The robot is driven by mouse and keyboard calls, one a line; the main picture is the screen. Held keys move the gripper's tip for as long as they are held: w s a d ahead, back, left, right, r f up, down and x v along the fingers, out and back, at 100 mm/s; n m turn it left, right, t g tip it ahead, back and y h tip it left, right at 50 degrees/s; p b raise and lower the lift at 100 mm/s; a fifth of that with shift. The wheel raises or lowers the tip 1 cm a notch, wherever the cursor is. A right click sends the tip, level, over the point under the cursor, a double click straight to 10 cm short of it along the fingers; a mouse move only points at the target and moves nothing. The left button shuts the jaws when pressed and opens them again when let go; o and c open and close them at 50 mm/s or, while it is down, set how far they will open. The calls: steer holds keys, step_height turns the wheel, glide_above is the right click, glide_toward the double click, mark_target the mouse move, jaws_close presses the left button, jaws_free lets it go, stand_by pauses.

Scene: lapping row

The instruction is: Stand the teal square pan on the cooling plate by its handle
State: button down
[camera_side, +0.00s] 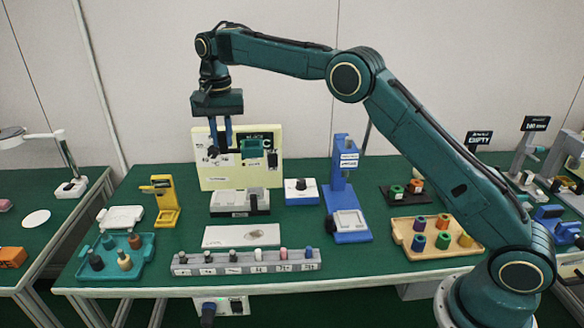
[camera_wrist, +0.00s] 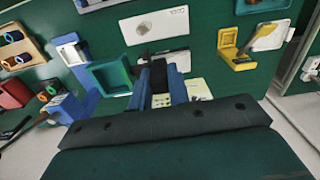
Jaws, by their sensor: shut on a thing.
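The teal square pan (camera_side: 252,148) is in the air in front of the cream board, to the right of my fingertips. My gripper (camera_side: 221,146) points down with its blue fingers shut on the pan's handle. In the wrist view the pan (camera_wrist: 94,78) shows its square rim and open inside, left of my gripper (camera_wrist: 158,68); the dark handle lies between the fingers. A pale flat plate with a grey oval mark (camera_side: 226,237), apparently the cooling plate, lies on the green table below. It also shows in the wrist view (camera_wrist: 170,25). Nothing stands on it.
A grey rack (camera_side: 245,268) with several small pegs lies in front of the plate. A grey-white device (camera_side: 240,201) stands behind it, below the cream board (camera_side: 205,175). A blue stand (camera_side: 341,165) rises to the right, a yellow stand (camera_side: 166,205) to the left.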

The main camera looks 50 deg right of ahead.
steer(key=shift+w+a, duration=0.15)
steer(key=shift+a, duration=0.2)
steer(key=shift+f, duration=0.35)
step_height(320, 180, down, 19)
steer(key=shift+f, duration=2.75)
steer(key=shift+f, duration=0.6)
steer(key=c, duration=1.3)
jaws_free()
steer(key=shift+o, duration=0.2)
